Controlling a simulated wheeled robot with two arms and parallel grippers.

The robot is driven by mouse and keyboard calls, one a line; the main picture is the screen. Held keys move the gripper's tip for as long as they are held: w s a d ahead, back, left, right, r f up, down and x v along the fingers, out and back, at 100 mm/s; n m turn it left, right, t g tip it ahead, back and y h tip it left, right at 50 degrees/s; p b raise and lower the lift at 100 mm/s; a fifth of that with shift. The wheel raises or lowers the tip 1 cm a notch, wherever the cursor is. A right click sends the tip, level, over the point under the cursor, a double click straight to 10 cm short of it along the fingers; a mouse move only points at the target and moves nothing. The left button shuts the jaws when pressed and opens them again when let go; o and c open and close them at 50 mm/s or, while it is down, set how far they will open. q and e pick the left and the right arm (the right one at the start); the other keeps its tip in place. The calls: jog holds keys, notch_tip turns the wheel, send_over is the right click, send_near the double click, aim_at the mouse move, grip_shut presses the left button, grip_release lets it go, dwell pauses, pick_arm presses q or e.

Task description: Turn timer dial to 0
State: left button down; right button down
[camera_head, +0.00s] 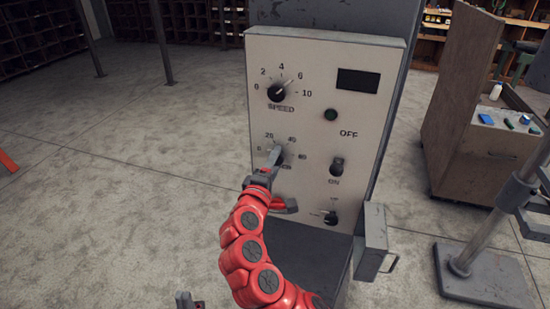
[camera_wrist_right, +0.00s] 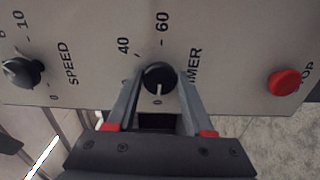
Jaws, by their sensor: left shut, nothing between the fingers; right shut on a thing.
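The timer dial (camera_wrist_right: 158,72) is a round black knob with a white pointer line on the beige control panel (camera_head: 315,62). In the right wrist view its pointer aims down, at a small dark mark that looks like the 0 label. The 40 and 60 labels show above the dial. My right gripper (camera_head: 273,160) is shut on the dial, one finger on each side. In the head view the gripper and red arm partly cover the dial and its label. My left gripper (camera_head: 187,300) shows only at the bottom edge, shut and empty, away from the panel.
The speed dial (camera_head: 277,92) sits above the timer dial. A red stop button (camera_wrist_right: 284,82) shows in the right wrist view. A switch (camera_head: 337,165) and a lower knob (camera_head: 331,217) are on the panel's right. A grey box (camera_head: 375,243) juts out at lower right.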

jog(key=shift+n, duration=0.3)
jog(key=shift+c, duration=1.5)
grip_release()
jog(key=shift+s, duration=0.1)
jog(key=b+v, duration=0.3)
jog(key=v, duration=1.4)
